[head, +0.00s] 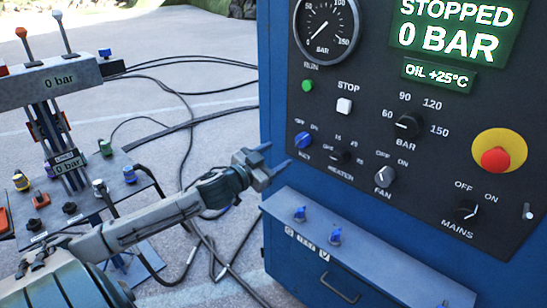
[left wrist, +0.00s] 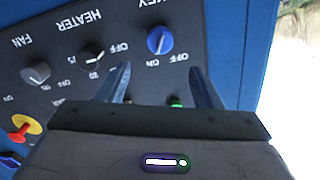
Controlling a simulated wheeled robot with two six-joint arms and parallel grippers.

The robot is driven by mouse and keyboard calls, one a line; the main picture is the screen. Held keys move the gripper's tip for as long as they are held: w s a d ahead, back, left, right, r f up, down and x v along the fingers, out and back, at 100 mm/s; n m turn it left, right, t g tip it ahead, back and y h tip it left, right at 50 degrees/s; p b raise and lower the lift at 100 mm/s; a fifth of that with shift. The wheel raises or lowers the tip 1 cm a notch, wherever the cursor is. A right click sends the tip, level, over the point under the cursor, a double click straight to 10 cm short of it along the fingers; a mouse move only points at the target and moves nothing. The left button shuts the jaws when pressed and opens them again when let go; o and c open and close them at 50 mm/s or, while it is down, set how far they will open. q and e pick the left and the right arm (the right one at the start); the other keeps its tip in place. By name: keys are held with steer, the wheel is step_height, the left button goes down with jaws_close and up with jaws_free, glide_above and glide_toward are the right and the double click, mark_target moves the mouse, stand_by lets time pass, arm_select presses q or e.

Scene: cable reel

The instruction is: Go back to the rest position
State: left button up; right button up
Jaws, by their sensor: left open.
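My left gripper (head: 278,157) is open and empty, its two fingers pointing toward the blue control cabinet (head: 268,130). In the head view it appears in front of the cabinet's left edge, left of the blue key switch (head: 303,141). In the left wrist view the open fingers (left wrist: 160,68) lie across the panel picture, with the key switch (left wrist: 160,41) above and nearly between them. I see no contact, and the exact gap to the panel is hard to tell. My right gripper is not in view.
The cabinet has a ledge (head: 370,255) with blue fittings below the panel. A red emergency stop (head: 495,160) sits at its right. A lever stand (head: 50,85) marked 0 bar is at the left. Black hoses (head: 185,130) lie on the pavement between.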

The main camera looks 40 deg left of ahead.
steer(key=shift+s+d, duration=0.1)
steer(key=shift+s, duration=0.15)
